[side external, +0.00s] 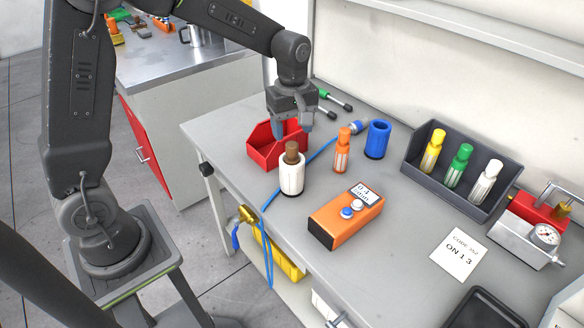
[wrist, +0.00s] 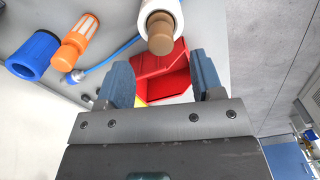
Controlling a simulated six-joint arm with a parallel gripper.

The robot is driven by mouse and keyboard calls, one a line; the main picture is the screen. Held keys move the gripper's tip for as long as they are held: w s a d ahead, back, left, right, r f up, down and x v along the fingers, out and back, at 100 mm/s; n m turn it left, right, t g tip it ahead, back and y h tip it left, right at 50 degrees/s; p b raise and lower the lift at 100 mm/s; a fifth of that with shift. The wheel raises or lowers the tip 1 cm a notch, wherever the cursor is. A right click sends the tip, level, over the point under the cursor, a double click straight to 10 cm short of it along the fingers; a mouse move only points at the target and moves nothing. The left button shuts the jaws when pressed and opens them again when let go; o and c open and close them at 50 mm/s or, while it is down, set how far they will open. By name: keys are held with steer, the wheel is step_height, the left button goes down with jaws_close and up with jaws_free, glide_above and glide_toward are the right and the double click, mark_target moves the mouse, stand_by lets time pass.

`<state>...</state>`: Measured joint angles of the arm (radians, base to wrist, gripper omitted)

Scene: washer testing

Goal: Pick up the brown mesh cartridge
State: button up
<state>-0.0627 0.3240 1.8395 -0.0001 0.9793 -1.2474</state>
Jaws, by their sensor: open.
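The brown mesh cartridge (side external: 292,151) stands upright in a white cylindrical holder (side external: 291,179); only its brown top shows above the rim. In the wrist view the cartridge (wrist: 160,34) and holder (wrist: 171,8) are at the top middle, beyond the fingertips. My gripper (side external: 293,126) is open and empty, pointing down over the red bin, behind the cartridge in the side view. In the wrist view the gripper (wrist: 160,72) shows its two blue-grey fingers apart with nothing between them touching either.
A red bin (side external: 262,150) lies beneath my gripper. An orange mesh cartridge (side external: 341,161) and a blue cup (side external: 377,140) stand to the right. A blue hose (side external: 322,152) runs behind the holder. An orange meter (side external: 341,222) lies in front; a grey rack (side external: 459,187) holds yellow, green and white cartridges.

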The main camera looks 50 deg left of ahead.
mark_target(292, 144)
steer(key=shift+s+f, duration=0.1)
steer(key=shift+f, duration=3.2)
steer(key=shift+c, duration=0.4)
jaws_close()
